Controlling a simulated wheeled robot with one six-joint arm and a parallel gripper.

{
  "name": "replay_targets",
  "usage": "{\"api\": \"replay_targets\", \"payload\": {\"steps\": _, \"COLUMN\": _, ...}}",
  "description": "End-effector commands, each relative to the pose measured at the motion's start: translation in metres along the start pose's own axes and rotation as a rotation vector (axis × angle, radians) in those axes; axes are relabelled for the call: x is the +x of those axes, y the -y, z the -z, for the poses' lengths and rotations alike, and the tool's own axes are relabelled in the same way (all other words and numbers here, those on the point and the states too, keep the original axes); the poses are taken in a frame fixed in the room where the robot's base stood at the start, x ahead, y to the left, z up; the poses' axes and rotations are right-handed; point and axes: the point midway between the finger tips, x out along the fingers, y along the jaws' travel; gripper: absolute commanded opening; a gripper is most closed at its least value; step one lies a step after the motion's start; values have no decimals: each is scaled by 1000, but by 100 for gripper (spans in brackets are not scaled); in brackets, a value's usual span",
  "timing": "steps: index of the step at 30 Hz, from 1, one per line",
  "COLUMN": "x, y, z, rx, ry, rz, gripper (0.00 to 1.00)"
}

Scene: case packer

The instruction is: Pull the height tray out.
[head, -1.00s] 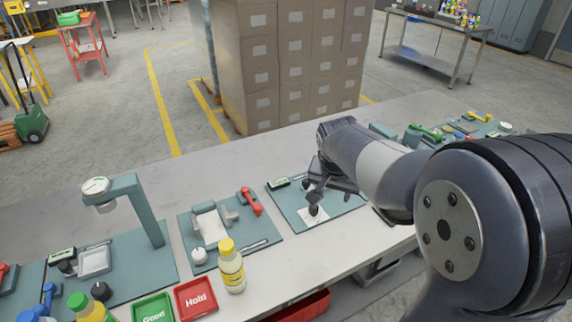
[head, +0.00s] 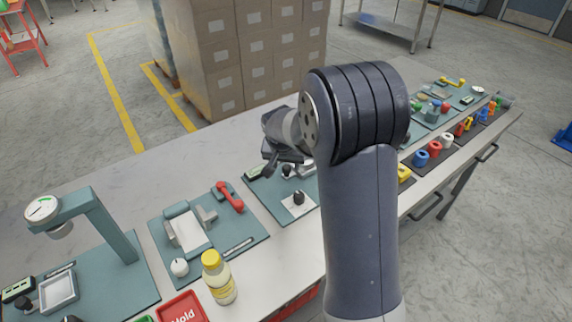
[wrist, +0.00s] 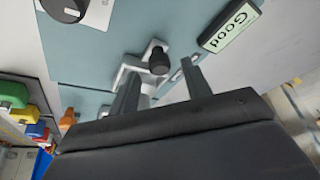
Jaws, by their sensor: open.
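In the head view, a white plate with a black knob (head: 298,203) lies at the front of a teal mat (head: 270,208); it looks like the height tray. My gripper (head: 284,160) is behind it, over the back of the mat, apart from the plate. In the wrist view, my gripper (wrist: 160,84) shows two spread fingers with nothing held. A light bracket with a black knob (wrist: 158,62) appears between and beyond the fingertips; the depth gap is unclear. A dark round knob (wrist: 64,8) on a pale plate is cut off at the top left.
A small "Good" display (wrist: 232,26) stands close to the right finger. Left of the mat are a station with a red handle (head: 230,198), a yellow-capped bottle (head: 219,278) and a dial stand (head: 110,225). Coloured parts (head: 421,158) line the bench at right.

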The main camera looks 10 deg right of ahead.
Motion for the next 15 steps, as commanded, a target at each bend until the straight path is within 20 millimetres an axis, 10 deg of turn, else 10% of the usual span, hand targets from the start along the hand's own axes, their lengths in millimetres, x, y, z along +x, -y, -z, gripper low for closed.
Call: {"api": "replay_targets", "payload": {"steps": 15, "x": 21, "y": 0, "z": 0, "rx": -1, "ry": -1, "rz": 0, "gripper": 46}}
